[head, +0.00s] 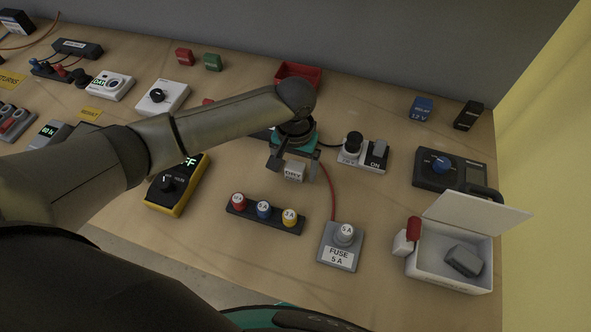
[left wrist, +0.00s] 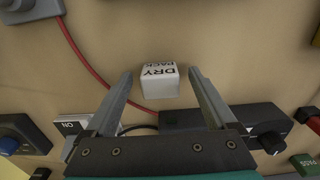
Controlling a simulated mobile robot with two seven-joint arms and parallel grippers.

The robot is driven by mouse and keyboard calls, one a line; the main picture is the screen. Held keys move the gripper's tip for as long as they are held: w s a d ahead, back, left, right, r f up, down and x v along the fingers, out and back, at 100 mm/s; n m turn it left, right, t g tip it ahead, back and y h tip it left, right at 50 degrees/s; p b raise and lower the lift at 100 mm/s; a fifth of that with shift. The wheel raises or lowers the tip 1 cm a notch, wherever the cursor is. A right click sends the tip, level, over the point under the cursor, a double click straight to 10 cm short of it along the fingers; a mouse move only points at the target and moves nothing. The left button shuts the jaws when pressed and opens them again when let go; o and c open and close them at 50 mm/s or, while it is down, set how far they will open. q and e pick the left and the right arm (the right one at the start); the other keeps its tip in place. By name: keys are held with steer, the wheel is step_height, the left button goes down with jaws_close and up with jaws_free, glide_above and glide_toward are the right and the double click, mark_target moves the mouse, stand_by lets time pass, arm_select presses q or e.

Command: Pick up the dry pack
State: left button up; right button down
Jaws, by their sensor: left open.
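The dry pack (head: 293,172) is a small white block with dark lettering on the wooden bench. In the left wrist view the dry pack (left wrist: 160,82) sits between and just beyond my two fingers, with a gap on each side. My left gripper (head: 293,165) is open above the dry pack, its fingers pointing down; it also shows in the left wrist view (left wrist: 160,74). Nothing is in its grasp. My right gripper does not show.
A fuse block (head: 338,253) with a red wire stands in front right. A rack (head: 265,215) with several coloured fuses is in front. An open white box (head: 450,285) holding a grey piece is at right. A yellow meter (head: 165,208) is left; a switch unit (head: 362,159) is right.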

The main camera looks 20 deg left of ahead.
arm_select(q)
steer(key=shift+f, duration=0.3)
jaws_close()
stand_by(0.6)
